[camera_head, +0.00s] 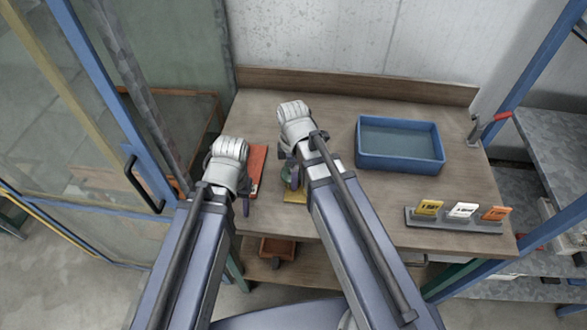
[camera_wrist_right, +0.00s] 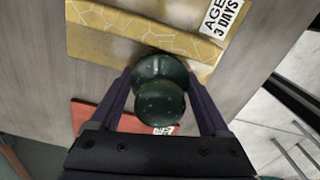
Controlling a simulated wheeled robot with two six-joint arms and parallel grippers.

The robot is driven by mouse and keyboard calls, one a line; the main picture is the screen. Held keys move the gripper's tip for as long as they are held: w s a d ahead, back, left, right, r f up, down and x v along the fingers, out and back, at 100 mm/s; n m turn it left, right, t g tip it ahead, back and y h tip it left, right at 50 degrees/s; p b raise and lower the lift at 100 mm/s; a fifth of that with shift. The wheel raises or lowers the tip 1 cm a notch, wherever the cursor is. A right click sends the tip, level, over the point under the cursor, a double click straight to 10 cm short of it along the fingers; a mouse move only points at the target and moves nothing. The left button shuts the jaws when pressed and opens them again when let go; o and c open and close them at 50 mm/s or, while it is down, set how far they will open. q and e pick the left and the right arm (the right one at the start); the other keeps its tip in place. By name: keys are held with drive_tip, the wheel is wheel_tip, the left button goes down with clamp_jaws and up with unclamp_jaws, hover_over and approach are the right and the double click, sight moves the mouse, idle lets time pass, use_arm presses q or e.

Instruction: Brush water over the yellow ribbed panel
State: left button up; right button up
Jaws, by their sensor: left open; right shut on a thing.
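The yellow panel (camera_wrist_right: 140,32) fills the top of the right wrist view, with a cell-like pattern on its strip and a label reading "AGE 3 DAYS". In the head view a small part of the yellow panel (camera_head: 295,196) shows beside my right arm. My right gripper (camera_wrist_right: 160,88) is shut on a dark green rounded object (camera_wrist_right: 160,100) at the panel's near edge; it also shows in the head view (camera_head: 292,178). Its lower end is hidden, so I cannot tell if it touches the panel. My left gripper (camera_head: 246,205) is open near the table's left front edge.
An orange-red panel (camera_head: 258,165) lies left of the yellow one. A blue tray (camera_head: 400,163) stands at the back right of the wooden table (camera_head: 340,95). A rack (camera_head: 455,224) with yellow, white and orange cards is at the right front.

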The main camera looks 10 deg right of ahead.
drive_tip(key=shift+s+a, duration=0.2)
drive_tip(key=shift+s, duration=0.4)
drive_tip(key=shift+s+a, duration=0.15)
drive_tip(key=shift+s, duration=0.4)
use_arm(q)
wheel_tip(320, 180, up, 6)
drive_tip(key=p, duration=0.6)
use_arm(e)
wheel_tip(320, 180, up, 6)
drive_tip(key=shift+f, duration=0.1)
wheel_tip(320, 180, up, 3)
drive_tip(key=p, duration=0.3)
use_arm(q)
wheel_tip(320, 180, up, 3)
drive_tip(key=shift+f, duration=0.1)
